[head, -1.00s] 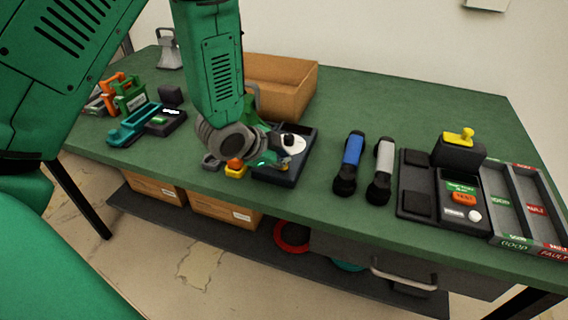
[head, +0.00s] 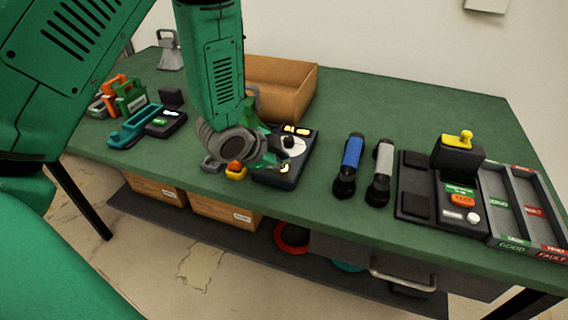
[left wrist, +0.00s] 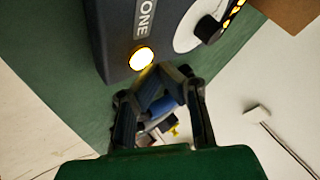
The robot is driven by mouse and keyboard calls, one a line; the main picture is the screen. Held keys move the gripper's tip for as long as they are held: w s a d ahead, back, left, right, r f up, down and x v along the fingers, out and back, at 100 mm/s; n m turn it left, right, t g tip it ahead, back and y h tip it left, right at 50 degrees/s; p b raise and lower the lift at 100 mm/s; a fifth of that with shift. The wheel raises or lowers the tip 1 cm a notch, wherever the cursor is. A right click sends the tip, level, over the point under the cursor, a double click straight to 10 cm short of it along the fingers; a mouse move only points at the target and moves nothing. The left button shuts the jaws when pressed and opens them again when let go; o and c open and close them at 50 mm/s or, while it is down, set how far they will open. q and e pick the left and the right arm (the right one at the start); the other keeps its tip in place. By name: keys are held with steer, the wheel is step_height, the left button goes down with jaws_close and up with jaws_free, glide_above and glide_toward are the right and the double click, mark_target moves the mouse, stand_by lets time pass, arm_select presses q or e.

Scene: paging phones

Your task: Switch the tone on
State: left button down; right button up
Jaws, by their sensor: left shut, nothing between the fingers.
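The tone unit is a dark box (head: 292,176) near the front edge of the green table, with a white dial (head: 293,145) and black knob. Yellow lamps (head: 296,130) glow along its far side. In the left wrist view the box (left wrist: 112,42) shows lettering ending in "ONE", and a round button (left wrist: 141,58) glows yellow-white. My left gripper (head: 277,160) is shut and empty at the box's near left part. In the wrist view its fingertips (left wrist: 158,72) are beside the lit button; I cannot tell whether they touch it. My right gripper is not in view.
Blue (head: 352,152) and grey (head: 382,160) handsets lie to the right. Beyond them are a tester (head: 460,190) with an orange button and a GOOD/FAULT tray (head: 515,185). A cardboard bin (head: 290,85) stands behind; a teal cradle (head: 130,128) is left.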

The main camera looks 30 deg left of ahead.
arm_select(q)
step_height(320, 180, up, 6)
steer(key=p, duration=0.5)
steer(key=shift+f, duration=0.1)
stand_by(0.4)
